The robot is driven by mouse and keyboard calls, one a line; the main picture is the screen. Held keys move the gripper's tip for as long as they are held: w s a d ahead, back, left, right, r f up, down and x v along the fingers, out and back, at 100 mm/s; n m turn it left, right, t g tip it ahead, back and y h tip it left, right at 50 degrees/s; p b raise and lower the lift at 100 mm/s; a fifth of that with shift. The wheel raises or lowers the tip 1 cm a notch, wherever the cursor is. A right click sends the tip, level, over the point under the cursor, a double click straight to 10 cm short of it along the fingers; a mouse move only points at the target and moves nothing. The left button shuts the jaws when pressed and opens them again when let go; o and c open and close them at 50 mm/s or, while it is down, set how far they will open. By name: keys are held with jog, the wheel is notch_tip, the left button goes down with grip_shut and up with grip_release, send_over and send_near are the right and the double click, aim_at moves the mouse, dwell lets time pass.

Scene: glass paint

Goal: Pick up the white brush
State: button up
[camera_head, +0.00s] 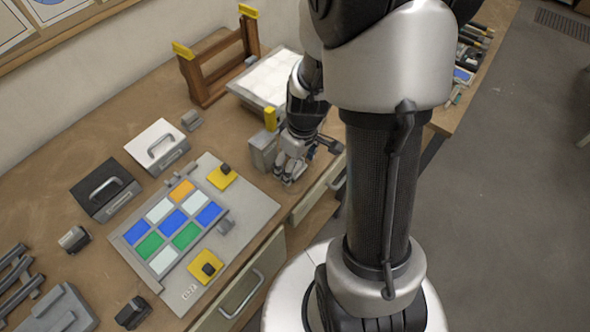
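I cannot pick out a white brush with certainty. A white block with a grey bar handle (170,157) stands on the bench left of centre, beside a similar black block with a handle (104,190). My gripper (289,176) points down near the bench's front edge, to the right of the white block and well apart from it. It is beside a grey box with a yellow top piece (262,152). The fingers are small and partly merge with the things around them, so their opening and anything between them are unclear.
A grey board with coloured glass squares (258,203) lies on the bench (58,220). A brown wooden frame (204,82) and a tray with white sheets (240,88) stand behind. Dark tools lie at the left edge. Drawers with handles (238,300) are below.

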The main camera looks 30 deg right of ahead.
jog(key=shift+c, duration=0.6)
jog(key=c, duration=1.1)
jog(key=shift+r, duration=0.1)
notch_tip(320, 180, up, 20)
jog(key=p, duration=0.7)
